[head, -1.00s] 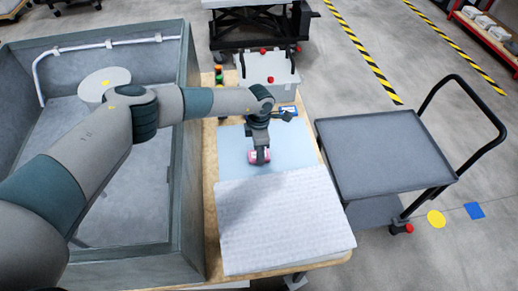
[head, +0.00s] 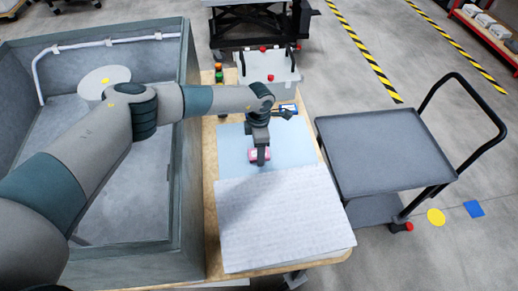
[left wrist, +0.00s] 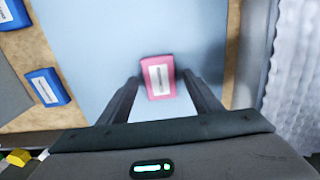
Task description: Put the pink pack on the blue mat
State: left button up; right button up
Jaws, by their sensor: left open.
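The pink pack (head: 253,155), with a white label, is on the light blue mat (head: 292,148) on the wooden table. In the left wrist view the pink pack (left wrist: 158,66) appears to lie flat on the blue mat (left wrist: 100,30), near its edge. My left gripper (head: 260,157) points down at the pack. In the left wrist view my left gripper (left wrist: 160,80) is open, with one finger on each side of the pack. Contact between fingers and pack cannot be told. My right gripper is out of view.
A pale textured block (head: 280,220) stands right in front of the mat. A blue pack (left wrist: 47,87) lies beside the mat. A grey bin (head: 190,190) is left of the table, a grey cart (head: 385,150) right. A pale box (head: 268,72) stands behind.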

pick_arm(q)
notch_tip(320, 180, up, 12)
jog(key=b, duration=0.3)
jog(key=shift+b, duration=0.3)
jog(key=shift+s+f, duration=0.1)
dwell(0.5)
